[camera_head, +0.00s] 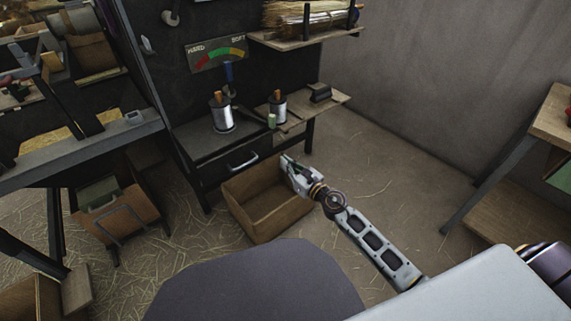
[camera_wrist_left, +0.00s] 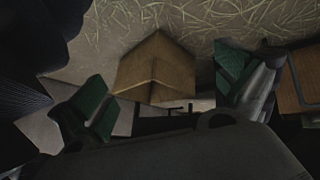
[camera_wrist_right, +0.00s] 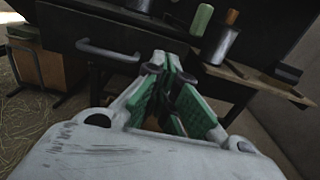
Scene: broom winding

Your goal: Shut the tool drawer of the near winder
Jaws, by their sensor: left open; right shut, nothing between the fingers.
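A dark drawer front with a pale bar handle (camera_head: 242,162) sits under the black bench top (camera_head: 215,143). It looks close to flush with the bench, but I cannot tell whether it is fully shut. The handle also shows in the right wrist view (camera_wrist_right: 108,50), just beyond and left of the fingers. My right gripper (camera_head: 288,163) is shut and empty, right of the handle and above the wooden box's far right edge. Its fingers meet in the right wrist view (camera_wrist_right: 165,65). My left gripper (camera_wrist_left: 165,95) is open and empty in its own wrist view; the head view does not show it.
An open wooden box (camera_head: 268,205) stands on the straw-strewn floor before the bench. Metal spools (camera_head: 221,115) stand on the bench top, beside a small wooden side shelf (camera_head: 315,108). A grey frame (camera_head: 80,150) fills the left. A wooden table (camera_head: 550,120) stands right.

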